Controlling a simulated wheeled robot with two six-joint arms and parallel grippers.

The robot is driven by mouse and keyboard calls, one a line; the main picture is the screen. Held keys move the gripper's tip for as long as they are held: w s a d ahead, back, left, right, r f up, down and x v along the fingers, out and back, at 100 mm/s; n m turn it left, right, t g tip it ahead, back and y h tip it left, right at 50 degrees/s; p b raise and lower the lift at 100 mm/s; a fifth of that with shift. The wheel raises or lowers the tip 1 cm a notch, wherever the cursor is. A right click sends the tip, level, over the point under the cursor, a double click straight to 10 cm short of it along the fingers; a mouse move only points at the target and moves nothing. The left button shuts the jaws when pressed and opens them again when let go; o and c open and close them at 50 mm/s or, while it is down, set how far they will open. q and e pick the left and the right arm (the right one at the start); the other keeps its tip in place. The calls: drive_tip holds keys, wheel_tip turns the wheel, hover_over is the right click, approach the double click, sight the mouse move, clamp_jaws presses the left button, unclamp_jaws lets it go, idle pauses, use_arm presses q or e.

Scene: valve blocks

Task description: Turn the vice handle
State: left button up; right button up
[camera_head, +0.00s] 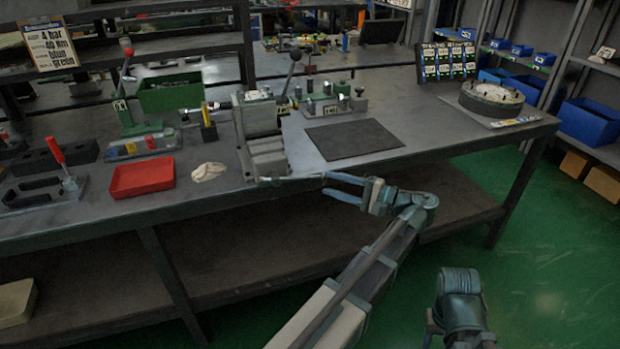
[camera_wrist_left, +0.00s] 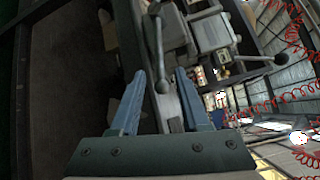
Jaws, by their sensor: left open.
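The grey vice (camera_head: 262,140) stands at the front edge of the workbench, left of the middle in the head view. Its thin bar handle (camera_head: 295,178) sticks out low at the bench edge, roughly level. In the left wrist view the handle (camera_wrist_left: 158,45) runs down to a round knob between the finger tips. My left gripper (camera_head: 324,183) is open, its blue fingers pointing at the vice. The handle's end appears at or between the fingertips; I cannot tell whether they touch it. My right gripper is not in view.
A dark mat (camera_head: 354,139) lies right of the vice. A red tray (camera_head: 142,177) and a pale cloth (camera_head: 208,171) lie to its left. A small fixture (camera_head: 333,101) with a ball-ended lever stands behind. The green floor in front of the bench is open.

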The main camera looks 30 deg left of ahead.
sight(313, 178)
use_arm(q)
drive_tip(key=a, duration=0.7)
drive_tip(key=shift+s+f, duration=0.1)
drive_tip(key=shift+s, duration=0.15)
clamp_jaws()
idle(1.1)
